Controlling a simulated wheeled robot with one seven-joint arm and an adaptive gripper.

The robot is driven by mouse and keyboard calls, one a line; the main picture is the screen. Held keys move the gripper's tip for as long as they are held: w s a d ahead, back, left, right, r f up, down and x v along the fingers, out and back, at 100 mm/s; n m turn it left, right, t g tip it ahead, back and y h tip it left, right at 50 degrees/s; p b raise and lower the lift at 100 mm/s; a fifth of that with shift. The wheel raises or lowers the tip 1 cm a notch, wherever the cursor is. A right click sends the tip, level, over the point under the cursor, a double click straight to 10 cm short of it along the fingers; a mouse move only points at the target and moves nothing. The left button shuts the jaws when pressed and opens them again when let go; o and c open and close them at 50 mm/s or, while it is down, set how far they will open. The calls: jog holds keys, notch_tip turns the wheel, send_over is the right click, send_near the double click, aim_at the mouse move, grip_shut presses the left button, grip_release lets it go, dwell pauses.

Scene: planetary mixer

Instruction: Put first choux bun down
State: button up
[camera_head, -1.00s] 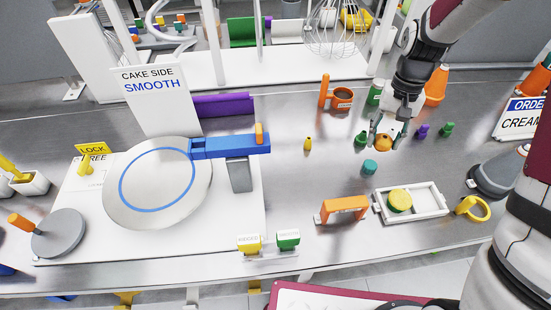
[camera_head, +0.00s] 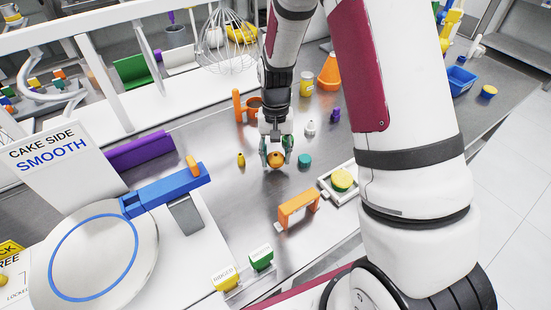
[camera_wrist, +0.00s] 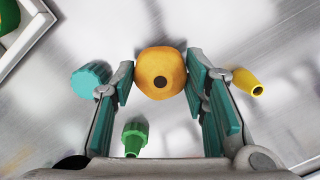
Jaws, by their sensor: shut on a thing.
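An orange-gold round choux bun (camera_head: 275,158) with a dark spot is held between the fingertips of my gripper (camera_head: 276,155). In the wrist view the choux bun (camera_wrist: 160,73) sits between the teal finger pads of my gripper (camera_wrist: 161,80), which is shut on it. The bun is low over the steel counter (camera_head: 225,195); I cannot tell whether it touches the surface.
A teal ridged piece (camera_head: 305,160) lies just right of the bun and a yellow nozzle (camera_head: 241,160) to its left. A green nozzle (camera_wrist: 136,136) is close by. The white tray (camera_head: 327,184) and orange frame (camera_head: 298,208) stand in front. Bare counter lies left of these.

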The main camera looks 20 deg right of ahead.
jog(key=shift+f, duration=0.95)
jog(key=shift+f, duration=0.15)
jog(key=o, duration=0.8)
jog(key=shift+c, duration=0.2)
